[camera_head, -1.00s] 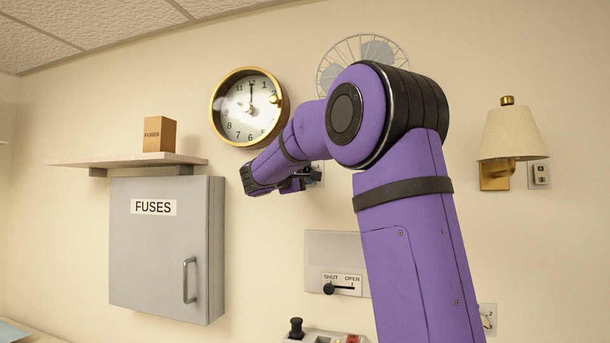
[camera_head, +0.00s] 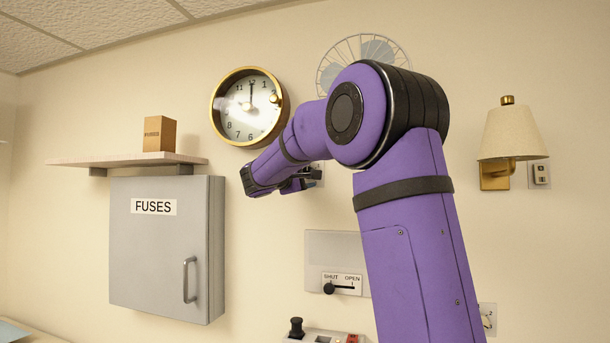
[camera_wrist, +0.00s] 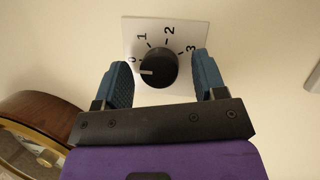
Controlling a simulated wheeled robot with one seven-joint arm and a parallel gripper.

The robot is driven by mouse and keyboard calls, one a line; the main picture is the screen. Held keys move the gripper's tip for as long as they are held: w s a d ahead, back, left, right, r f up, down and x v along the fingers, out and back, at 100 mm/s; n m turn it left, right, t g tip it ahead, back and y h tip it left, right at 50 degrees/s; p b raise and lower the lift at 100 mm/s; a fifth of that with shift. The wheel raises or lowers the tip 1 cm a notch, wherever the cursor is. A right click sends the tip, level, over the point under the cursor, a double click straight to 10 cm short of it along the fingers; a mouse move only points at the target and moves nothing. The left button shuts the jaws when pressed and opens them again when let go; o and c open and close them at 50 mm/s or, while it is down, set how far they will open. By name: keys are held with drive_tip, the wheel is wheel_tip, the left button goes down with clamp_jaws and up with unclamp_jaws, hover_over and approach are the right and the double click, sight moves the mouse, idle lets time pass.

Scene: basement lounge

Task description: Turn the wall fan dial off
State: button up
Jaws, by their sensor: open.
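The wall dial is a black round knob (camera_wrist: 157,70) on a white plate (camera_wrist: 185,30) marked 0 to 3. The white mark on the knob points left in the wrist view, close to the 0. My gripper (camera_wrist: 161,62) is open, with one blue-padded finger on each side of the knob; I cannot tell whether either finger touches it. In the head view, my gripper (camera_head: 303,180) is at the wall right of and below the clock, and the dial's plate (camera_head: 319,171) is mostly hidden behind it. The wall fan (camera_head: 376,50) is above, partly covered by my arm.
A gold-rimmed clock (camera_head: 249,107) hangs close to my gripper. A shelf with a fuse box (camera_head: 160,134) and a grey FUSES cabinet (camera_head: 160,260) are left. A SHUT/OPEN slider panel (camera_head: 335,250) is below, a lamp (camera_head: 510,135) right. Another dial plate (camera_head: 490,312) is partly hidden low right.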

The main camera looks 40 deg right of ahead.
drive_tip(key=s+a+f, duration=0.1)
drive_tip(key=a, duration=0.9)
drive_tip(key=shift+s+a+f, duration=0.2)
drive_tip(key=shift+s+a, duration=0.1)
drive_tip(key=shift+s, duration=0.05)
